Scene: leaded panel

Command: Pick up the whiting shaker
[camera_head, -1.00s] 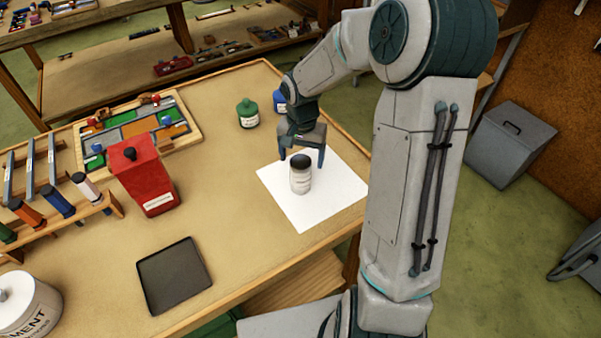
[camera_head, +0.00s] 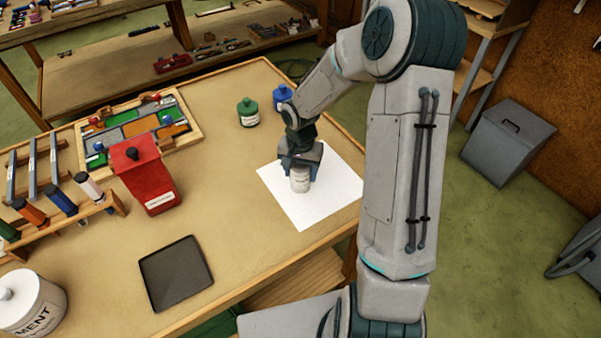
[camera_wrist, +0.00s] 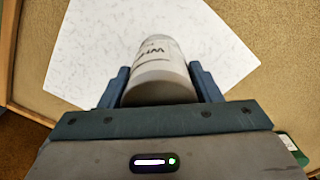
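The whiting shaker (camera_head: 300,180) is a small pale cylinder with a label, standing upright on the white sheet. In the wrist view the shaker (camera_wrist: 163,68) lies between my fingers, with part of its label lettering showing. My gripper (camera_head: 301,172) is above the shaker, with its blue fingers down on either side of it. The shaker's dark top is hidden by my gripper in the head view.
The white sheet (camera_head: 325,205) lies on the workbench (camera_head: 230,215). Behind stand a green bottle (camera_head: 248,114) and a blue bottle (camera_head: 281,99). A red can (camera_head: 147,183), a dark tray (camera_head: 175,273) and a leaded panel board (camera_head: 178,112) are to the left. The bench around the sheet is mostly clear.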

